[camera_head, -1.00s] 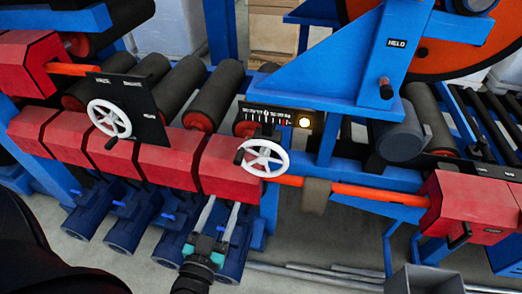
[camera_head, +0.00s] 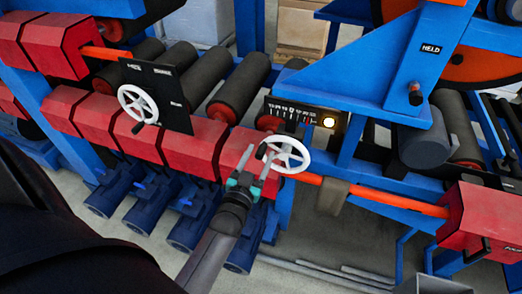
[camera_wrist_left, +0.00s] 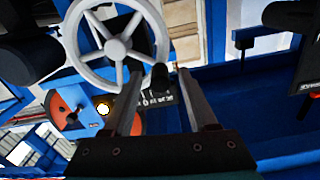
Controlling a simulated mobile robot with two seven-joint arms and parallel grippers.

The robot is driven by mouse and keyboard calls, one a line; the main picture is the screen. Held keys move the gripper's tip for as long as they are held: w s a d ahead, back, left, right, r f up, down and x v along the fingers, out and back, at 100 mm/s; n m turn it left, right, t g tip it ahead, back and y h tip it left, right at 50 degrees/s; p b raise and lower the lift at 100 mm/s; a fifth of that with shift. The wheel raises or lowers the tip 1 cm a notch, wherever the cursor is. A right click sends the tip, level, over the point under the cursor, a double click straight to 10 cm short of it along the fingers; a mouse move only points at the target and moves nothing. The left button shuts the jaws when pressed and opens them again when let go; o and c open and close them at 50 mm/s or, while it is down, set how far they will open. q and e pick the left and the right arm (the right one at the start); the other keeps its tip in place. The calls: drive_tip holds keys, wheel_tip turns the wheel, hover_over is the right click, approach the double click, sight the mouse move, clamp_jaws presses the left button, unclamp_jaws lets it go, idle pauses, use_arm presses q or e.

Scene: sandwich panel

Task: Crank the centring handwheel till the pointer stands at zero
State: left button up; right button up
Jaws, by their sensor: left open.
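The white centring handwheel (camera_head: 286,154) stands on the red housing below a black scale panel (camera_head: 290,110). It fills the upper left of the left wrist view (camera_wrist_left: 118,48). Its dark crank knob (camera_wrist_left: 158,78) shows between the finger lines there. My left gripper (camera_head: 258,153) is open at the handwheel's left side, its fingers pointing towards the knob. The fingers straddle the knob in the left wrist view, but I cannot tell whether they touch it. The scale's marks are too small to read the pointer. My right gripper is not in view.
A second white handwheel (camera_head: 138,103) sits on a black plate to the left. A lamp (camera_head: 328,122) glows beside the scale. An orange shaft (camera_head: 380,196) runs right of the handwheel. Blue motors (camera_head: 190,225) hang below the red housings.

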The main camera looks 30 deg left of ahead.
use_arm(q)
drive_tip(key=shift+x, duration=0.9)
clamp_jaws()
idle(0.9)
